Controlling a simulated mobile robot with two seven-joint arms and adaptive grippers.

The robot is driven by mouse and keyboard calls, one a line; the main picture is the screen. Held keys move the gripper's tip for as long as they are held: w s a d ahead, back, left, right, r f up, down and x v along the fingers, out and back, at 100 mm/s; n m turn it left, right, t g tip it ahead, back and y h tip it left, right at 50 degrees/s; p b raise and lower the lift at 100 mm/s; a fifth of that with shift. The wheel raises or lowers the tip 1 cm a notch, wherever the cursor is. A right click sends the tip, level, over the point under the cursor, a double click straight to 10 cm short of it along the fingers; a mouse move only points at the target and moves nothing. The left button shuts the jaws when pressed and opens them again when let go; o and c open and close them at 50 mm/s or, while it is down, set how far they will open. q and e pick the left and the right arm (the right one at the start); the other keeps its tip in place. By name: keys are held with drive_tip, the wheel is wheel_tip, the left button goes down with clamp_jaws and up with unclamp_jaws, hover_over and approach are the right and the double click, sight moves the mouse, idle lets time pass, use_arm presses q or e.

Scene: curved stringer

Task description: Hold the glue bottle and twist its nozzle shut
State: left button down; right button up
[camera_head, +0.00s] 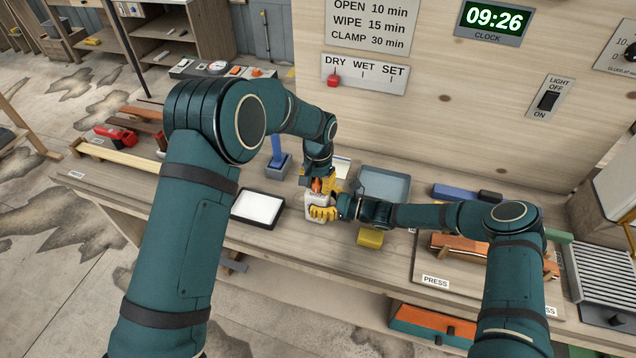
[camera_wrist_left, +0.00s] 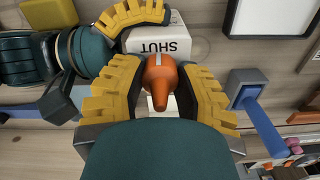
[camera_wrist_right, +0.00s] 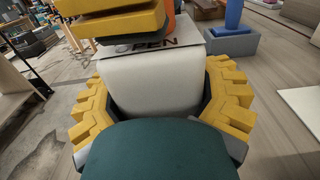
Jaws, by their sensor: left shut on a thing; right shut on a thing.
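The white glue bottle (camera_head: 316,203) stands upright on the bench, with its white body (camera_wrist_right: 150,80) filling the middle of the right wrist view. My right gripper (camera_head: 322,213) is shut around the body from the side. The orange nozzle (camera_wrist_left: 162,88) sits between the yellow fingers of my left gripper (camera_head: 319,184), which is shut on it from above. The bottle's top reads SHUT in the left wrist view, and a pale stripe on the nozzle faces that word. The word OPEN shows partly in the right wrist view. Fingers hide part of the nozzle.
A white-topped dark tray (camera_head: 258,208) lies left of the bottle, and a grey holder with a blue item (camera_head: 278,152) stands behind it. A grey-blue bin (camera_head: 384,183) is behind right. A yellow block (camera_head: 370,238) lies close to my right gripper. A plywood panel rises behind.

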idle(0.3)
use_arm(q)
drive_tip(key=c, duration=0.6)
unclamp_jaws()
drive_tip(key=shift+r, duration=0.1)
wheel_tip(320, 180, up, 12)
drive_tip(key=shift+f, duration=0.1)
use_arm(e)
drive_tip(key=o, duration=1.3)
